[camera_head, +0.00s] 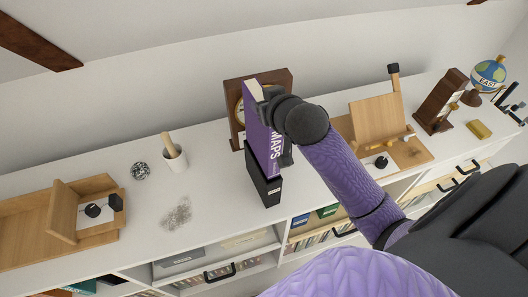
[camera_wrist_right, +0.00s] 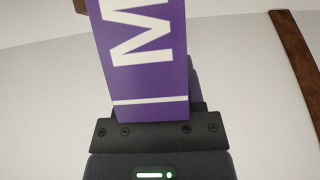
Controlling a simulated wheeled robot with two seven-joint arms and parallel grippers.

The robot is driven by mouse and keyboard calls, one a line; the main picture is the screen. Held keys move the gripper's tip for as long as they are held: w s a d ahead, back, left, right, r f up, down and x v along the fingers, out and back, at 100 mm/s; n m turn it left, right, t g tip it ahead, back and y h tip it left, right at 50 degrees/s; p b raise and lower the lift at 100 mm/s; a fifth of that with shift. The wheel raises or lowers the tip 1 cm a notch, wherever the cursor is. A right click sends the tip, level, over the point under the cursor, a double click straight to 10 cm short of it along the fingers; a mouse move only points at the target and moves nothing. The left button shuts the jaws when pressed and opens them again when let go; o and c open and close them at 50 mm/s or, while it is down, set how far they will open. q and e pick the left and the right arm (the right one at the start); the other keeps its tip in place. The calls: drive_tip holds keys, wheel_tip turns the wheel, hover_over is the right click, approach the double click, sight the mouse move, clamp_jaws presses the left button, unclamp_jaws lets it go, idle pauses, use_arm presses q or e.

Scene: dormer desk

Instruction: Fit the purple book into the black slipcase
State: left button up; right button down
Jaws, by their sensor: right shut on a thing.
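The purple book (camera_head: 263,130), with white MAPS lettering on its spine, stands upright above the black slipcase (camera_head: 262,183) on the white desk top. The book's lower end meets the slipcase's upper end; I cannot tell whether it is inside the mouth. My right gripper (camera_head: 277,128) is shut on the book from the right, and its dark wrist covers part of it. In the right wrist view the book (camera_wrist_right: 140,60) fills the upper middle, showing a white M and a white line. My left gripper is not in view.
A brown-framed clock (camera_head: 238,100) stands close behind the book. A white cup (camera_head: 174,157), a wire ball (camera_head: 140,170) and a clear pile (camera_head: 178,214) are to the left. A wooden stand (camera_head: 378,118), wooden clock (camera_head: 440,102) and globe (camera_head: 488,74) are to the right.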

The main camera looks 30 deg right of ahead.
sight(265, 149)
wheel_tip(265, 149, down, 15)
drive_tip(key=b, duration=0.4)
drive_tip(key=shift+a+f, duration=0.1)
drive_tip(key=shift+f, duration=0.15)
drive_tip(key=shift+c, duration=1)
unclamp_jaws()
